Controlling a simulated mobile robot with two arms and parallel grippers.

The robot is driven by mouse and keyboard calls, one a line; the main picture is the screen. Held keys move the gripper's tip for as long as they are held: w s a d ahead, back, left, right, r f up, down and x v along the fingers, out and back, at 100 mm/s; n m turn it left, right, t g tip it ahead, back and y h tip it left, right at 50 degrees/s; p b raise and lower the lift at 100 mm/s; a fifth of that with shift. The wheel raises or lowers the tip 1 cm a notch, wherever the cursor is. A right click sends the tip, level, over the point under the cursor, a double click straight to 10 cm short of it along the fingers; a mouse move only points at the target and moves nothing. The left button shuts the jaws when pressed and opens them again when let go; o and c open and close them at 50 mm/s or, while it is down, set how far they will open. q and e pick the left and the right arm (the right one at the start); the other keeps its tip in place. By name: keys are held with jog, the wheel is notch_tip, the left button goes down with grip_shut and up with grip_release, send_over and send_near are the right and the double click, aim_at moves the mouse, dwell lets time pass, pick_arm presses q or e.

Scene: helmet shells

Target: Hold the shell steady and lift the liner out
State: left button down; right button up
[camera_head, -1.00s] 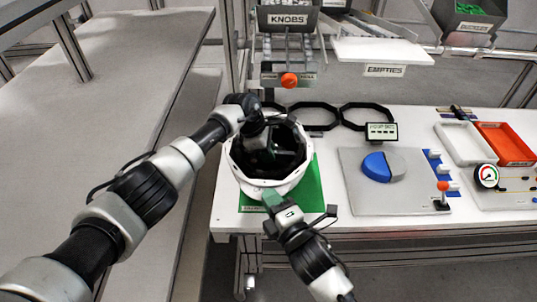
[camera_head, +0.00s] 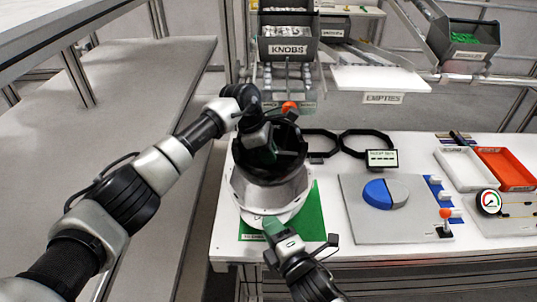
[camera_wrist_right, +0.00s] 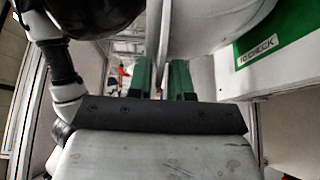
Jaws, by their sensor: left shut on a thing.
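The white helmet shell (camera_head: 270,198) stands on a green mat (camera_head: 313,212) near the table's left end. The dark liner (camera_head: 270,165) is raised above the shell, and its lower edge overlaps the shell's opening in the head view. My left gripper (camera_head: 264,150) is shut on the liner from above; its fingertips are partly hidden. My right gripper (camera_head: 272,226) is at the shell's front edge. In the right wrist view its two green fingers (camera_wrist_right: 162,78) stand on either side of the shell's thin rim (camera_wrist_right: 165,45), with the shell's body above them.
Black rings (camera_head: 367,144) lie behind the shell. A KNOBS bin (camera_head: 288,45) stands at the back.

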jog(key=shift+o, duration=1.2)
pick_arm(q)
jog(key=shift+f, duration=0.1)
pick_arm(e)
jog(key=v, duration=1.9)
